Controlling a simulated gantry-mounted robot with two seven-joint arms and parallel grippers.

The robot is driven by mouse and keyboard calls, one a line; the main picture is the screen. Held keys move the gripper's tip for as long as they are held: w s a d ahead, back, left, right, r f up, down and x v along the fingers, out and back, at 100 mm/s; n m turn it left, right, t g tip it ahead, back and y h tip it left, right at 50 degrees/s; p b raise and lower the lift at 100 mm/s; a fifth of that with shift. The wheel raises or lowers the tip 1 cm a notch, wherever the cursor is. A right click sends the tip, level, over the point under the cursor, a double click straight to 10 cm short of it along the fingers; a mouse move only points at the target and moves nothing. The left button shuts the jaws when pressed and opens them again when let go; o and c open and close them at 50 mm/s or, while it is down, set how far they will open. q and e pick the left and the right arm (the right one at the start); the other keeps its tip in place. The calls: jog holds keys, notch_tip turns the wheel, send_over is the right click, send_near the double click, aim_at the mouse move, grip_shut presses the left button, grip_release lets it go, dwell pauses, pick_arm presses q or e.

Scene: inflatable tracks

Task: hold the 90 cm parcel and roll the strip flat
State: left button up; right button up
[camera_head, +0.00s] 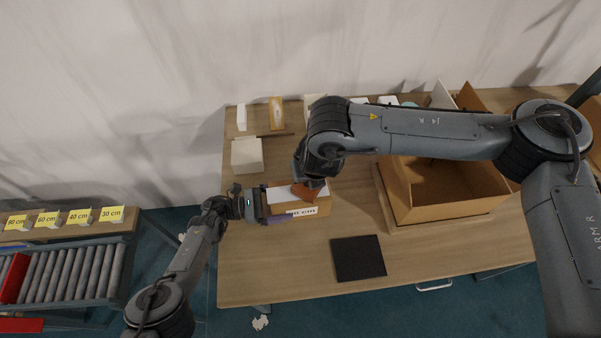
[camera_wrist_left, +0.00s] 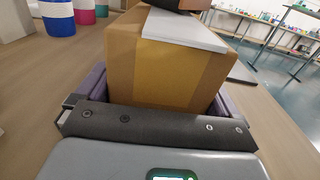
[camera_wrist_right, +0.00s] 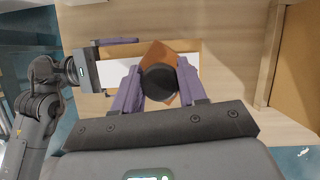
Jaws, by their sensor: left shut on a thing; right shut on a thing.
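The parcel, a small tan cardboard box (camera_head: 283,209), lies on the table with a printed label on its front side. It also shows in the left wrist view (camera_wrist_left: 165,75). My left gripper (camera_head: 270,205) is shut on the box's left end, with a purple finger on each side. My right gripper (camera_wrist_right: 160,85) is shut on the black handle of an orange-brown tool (camera_wrist_right: 180,50). That tool (camera_head: 308,192) is over the strip at the box's right part; whether it presses on it is unclear.
A large open carton (camera_head: 440,208) stands to the right on the table. A black mat (camera_head: 358,258) lies in front. White boxes (camera_head: 247,155) stand at the back left. A roller rack (camera_head: 70,272) with yellow length signs is at the far left. The table's front left is clear.

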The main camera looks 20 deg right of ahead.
pick_arm(q)
jog(key=shift+f, duration=0.1)
pick_arm(e)
jog(key=shift+d+f, duration=0.1)
jog(key=shift+d, duration=0.5)
jog(key=shift+r, duration=3.05)
jog(key=shift+r, duration=1.5)
pick_arm(q)
jog(key=o, duration=1.5)
